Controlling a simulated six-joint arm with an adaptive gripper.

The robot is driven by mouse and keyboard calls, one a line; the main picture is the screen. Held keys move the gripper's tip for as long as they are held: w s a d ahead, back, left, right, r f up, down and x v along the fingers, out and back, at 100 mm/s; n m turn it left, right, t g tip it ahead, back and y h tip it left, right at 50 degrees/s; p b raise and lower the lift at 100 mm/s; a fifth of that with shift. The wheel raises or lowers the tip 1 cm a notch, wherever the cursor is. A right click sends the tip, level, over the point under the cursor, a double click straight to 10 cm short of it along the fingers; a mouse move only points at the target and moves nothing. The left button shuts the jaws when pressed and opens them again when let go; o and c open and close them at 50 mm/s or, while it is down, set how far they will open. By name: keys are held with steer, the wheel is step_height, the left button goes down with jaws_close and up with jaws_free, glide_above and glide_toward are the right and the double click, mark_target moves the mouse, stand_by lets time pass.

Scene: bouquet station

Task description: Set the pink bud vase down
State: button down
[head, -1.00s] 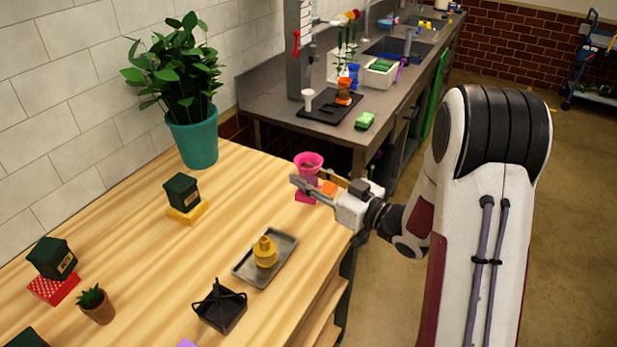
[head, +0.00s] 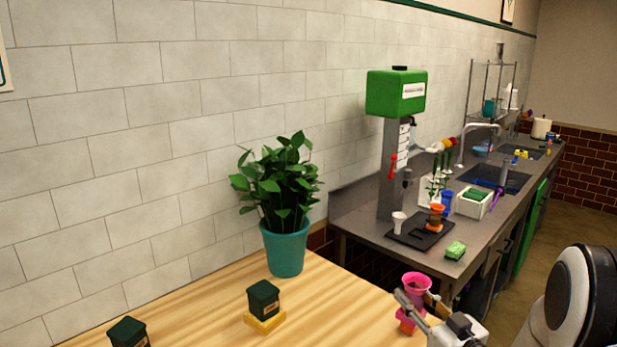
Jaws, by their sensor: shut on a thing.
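The pink bud vase (head: 416,285) stands upright near the right end of the wooden table (head: 345,300), with its flared mouth on top. My gripper (head: 416,306) is shut around its middle, coming from the lower right. A pink and orange part (head: 407,322) shows below the fingers. I cannot tell whether it is the vase's foot or a separate pad, nor whether the vase touches the table.
A leafy plant in a teal pot (head: 286,250) stands at the table's back edge. A dark green box (head: 263,299) sits on a yellow block (head: 265,321). Beyond the table is a grey counter (head: 365,222) with a green-topped dispenser (head: 396,93) and a black tray (head: 420,233).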

steer(key=shift+w+d+r+m+h, duration=0.1)
steer(key=shift+w+d+m+h, duration=0.2)
steer(key=shift+d+m+h, duration=0.45)
steer(key=shift+w+d+f+m+t+h, duration=0.1)
steer(key=shift+d+f+m+t+h, duration=0.15)
steer(key=shift+h, duration=0.4)
steer(key=shift+w+d+m+t+h, duration=0.15)
steer(key=shift+m+h, duration=0.15)
steer(key=shift+h, duration=0.3)
steer(key=shift+s+f+m+h, duration=0.1)
steer(key=shift+f+m+h, duration=0.45)
steer(key=shift+h, duration=0.35)
steer(key=shift+s+a+f+m+h, duration=0.15)
steer(key=shift+a+f+m+h, duration=0.1)
steer(key=shift+a+m+h, duration=0.2)
steer(key=a+f, duration=0.1)
steer(key=a, duration=0.6)
steer(key=shift+s+a+f+n, duration=0.3)
steer(key=shift+s, duration=0.05)
steer(key=shift+y, duration=0.25)
